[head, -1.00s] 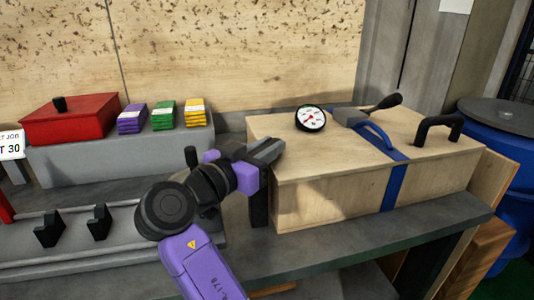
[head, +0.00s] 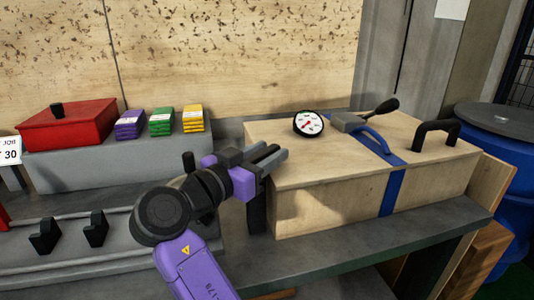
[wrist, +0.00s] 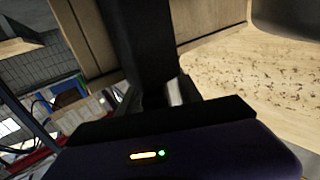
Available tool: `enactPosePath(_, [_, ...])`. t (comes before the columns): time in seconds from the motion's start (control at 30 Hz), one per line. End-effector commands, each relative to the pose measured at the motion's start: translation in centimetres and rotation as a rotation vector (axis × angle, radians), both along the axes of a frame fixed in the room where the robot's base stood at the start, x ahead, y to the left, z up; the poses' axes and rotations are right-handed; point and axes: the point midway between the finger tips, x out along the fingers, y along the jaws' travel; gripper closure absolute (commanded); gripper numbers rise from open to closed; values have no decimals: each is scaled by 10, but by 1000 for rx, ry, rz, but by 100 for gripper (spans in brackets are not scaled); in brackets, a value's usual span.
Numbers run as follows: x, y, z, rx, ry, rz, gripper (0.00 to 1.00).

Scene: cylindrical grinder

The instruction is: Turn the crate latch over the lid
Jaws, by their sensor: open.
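The wooden crate (head: 330,205) stands on the bench with its flat lid (head: 310,165) down. A grey block with a black-knobbed lever (head: 380,109) sits on the lid near its back edge, beside a blue strap (head: 391,190) that arches over the lid and runs down the front. I cannot tell for sure whether this lever is the latch. My gripper (head: 273,157) is open and looks empty, by the crate's left end at about lid height. A dark upright piece (head: 257,208) shows below it at the crate's left corner. In the wrist view, dark parts hide much of the scene.
A round gauge (head: 308,123) and a black handle (head: 437,135) are on the lid. A red box (head: 68,130) and purple, green and yellow stacks (head: 160,122) stand on a grey ledge at left. A blue barrel (head: 510,170) stands at right. A speckled board rises behind.

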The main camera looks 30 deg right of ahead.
Motion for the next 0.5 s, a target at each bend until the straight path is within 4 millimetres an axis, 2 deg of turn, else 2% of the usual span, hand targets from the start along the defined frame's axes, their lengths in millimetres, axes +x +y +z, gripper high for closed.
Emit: enactPosePath(0.5, [-30, 63, 0, 1, 0, 3, 58])
